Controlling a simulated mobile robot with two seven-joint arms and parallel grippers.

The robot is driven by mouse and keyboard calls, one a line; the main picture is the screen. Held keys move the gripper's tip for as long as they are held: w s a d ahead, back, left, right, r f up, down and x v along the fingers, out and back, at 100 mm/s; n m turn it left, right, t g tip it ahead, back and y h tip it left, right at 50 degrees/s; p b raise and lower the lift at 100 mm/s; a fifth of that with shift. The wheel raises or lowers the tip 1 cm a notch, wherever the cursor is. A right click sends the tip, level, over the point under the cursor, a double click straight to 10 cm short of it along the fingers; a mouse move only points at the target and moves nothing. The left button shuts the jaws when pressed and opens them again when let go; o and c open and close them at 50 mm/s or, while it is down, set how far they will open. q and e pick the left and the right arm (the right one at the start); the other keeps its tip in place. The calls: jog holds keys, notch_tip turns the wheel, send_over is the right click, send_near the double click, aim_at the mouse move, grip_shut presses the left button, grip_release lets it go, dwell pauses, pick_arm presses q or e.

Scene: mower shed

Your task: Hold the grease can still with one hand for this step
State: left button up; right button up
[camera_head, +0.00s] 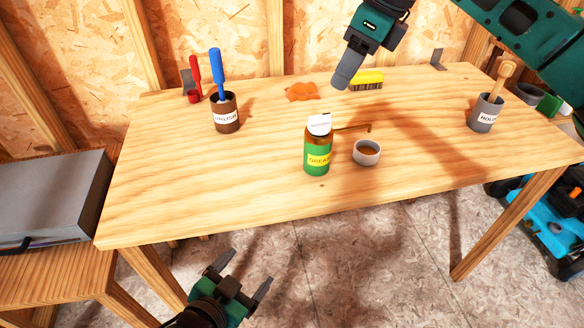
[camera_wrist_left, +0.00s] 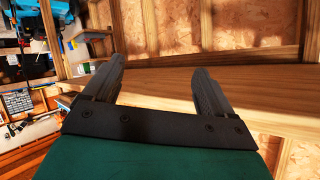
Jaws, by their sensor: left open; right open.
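The grease can (camera_head: 317,160) is green with a yellow label, a brown upper part and a white top. It stands upright on the wooden table (camera_head: 215,187), near the middle of its front edge. My left gripper (camera_head: 241,270) is open and empty, below and in front of the table edge, left of the can and apart from it. In the left wrist view its two fingers (camera_wrist_left: 158,85) point at the table edge (camera_wrist_left: 255,100); the can does not show there. My right gripper (camera_head: 347,78) hangs above the back of the table, away from the can; its fingers overlap in this view.
A small grey cup (camera_head: 367,153) with brown contents stands right of the can; a thin brown rod (camera_head: 352,128) shows behind. A brown cup (camera_head: 226,117) holds a blue-handled tool.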

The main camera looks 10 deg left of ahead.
pick_arm(q)
jog(key=shift+o, duration=0.3)
jog(key=w+d+r+m+t+h, duration=0.1)
jog(key=w+d+r+m+h, duration=0.1)
jog(key=d+m, duration=0.5)
notch_tip(320, 180, up, 2)
jog(key=shift+w+d+r+m+h, duration=0.15)
jog(key=shift+w+r+m+h, duration=0.15)
jog(key=shift+m+h, duration=0.4)
jog(key=w+d+r+m+t+h, duration=0.1)
jog(key=w+d+r+m+h, duration=0.4)
jog(key=w+d+r+m, duration=0.35)
jog(key=m+t+y, duration=0.2)
jog(key=m+y, duration=0.3)
jog(key=m, duration=1.2)
send_near(312, 153)
jog(key=shift+s+n, duration=0.2)
jog(key=shift+n, duration=0.05)
jog(key=shift+w+d+r, duration=0.1)
jog(key=shift+w+d, duration=0.1)
jog(key=shift+w, duration=0.3)
jog(key=x, duration=1.2)
jog(key=shift+a, duration=0.1)
jog(key=shift+c, duration=0.5)
